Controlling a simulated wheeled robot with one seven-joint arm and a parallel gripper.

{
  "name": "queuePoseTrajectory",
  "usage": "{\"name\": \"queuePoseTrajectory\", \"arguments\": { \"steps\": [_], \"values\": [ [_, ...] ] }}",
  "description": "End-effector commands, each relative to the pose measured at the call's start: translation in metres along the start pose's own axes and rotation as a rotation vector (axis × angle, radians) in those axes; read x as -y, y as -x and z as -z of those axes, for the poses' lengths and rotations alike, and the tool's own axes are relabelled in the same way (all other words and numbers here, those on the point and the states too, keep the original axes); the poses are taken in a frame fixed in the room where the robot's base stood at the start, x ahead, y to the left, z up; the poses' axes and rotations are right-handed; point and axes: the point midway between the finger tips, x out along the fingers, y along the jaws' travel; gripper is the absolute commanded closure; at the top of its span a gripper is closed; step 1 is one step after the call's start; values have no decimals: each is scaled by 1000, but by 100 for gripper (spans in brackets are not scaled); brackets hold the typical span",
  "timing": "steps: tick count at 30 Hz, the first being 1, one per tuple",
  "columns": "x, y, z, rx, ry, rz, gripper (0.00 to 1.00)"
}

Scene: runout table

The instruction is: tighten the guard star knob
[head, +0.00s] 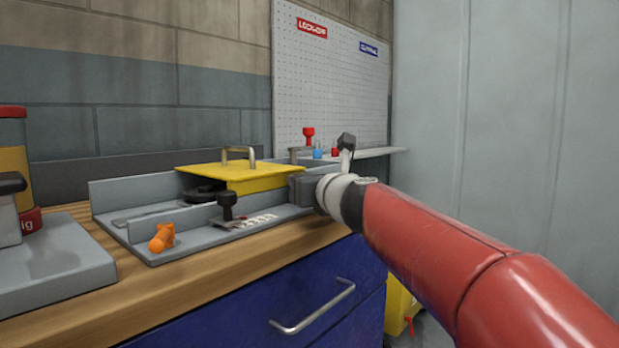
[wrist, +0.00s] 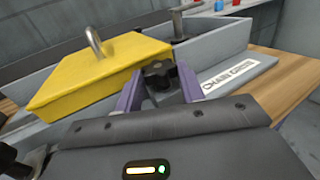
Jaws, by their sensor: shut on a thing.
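The yellow guard (head: 232,178) with its metal handle sits over the grey runout table (head: 150,232); it also shows in the wrist view (wrist: 95,78). The black star knob (wrist: 159,73) stands at the guard's right end in the wrist view. My gripper (wrist: 160,86) has its two purple fingers on either side of the knob, shut on it. In the head view my gripper (head: 302,189) is at the right end of the guard, and it hides the knob there.
A second black knob (head: 227,203) on a stem stands at the table's front. An orange part (head: 162,238) lies at the front left. A grey machine (head: 55,270) stands on the left of the wooden bench. Red and blue items (head: 318,150) sit on the shelf behind.

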Motion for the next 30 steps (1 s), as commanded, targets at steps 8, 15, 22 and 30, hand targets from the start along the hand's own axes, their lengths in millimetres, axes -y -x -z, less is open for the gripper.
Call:
{"name": "queuePoseTrajectory", "arguments": {
  "steps": [8,15,22,30],
  "values": [
    [-4,0,-1,-1,1,134,84],
    [-5,-1,0,-1,0,180,84],
    [-5,-1,1,-1,0,186,84],
    [-5,-1,1,-1,0,185,47]
  ]
}}
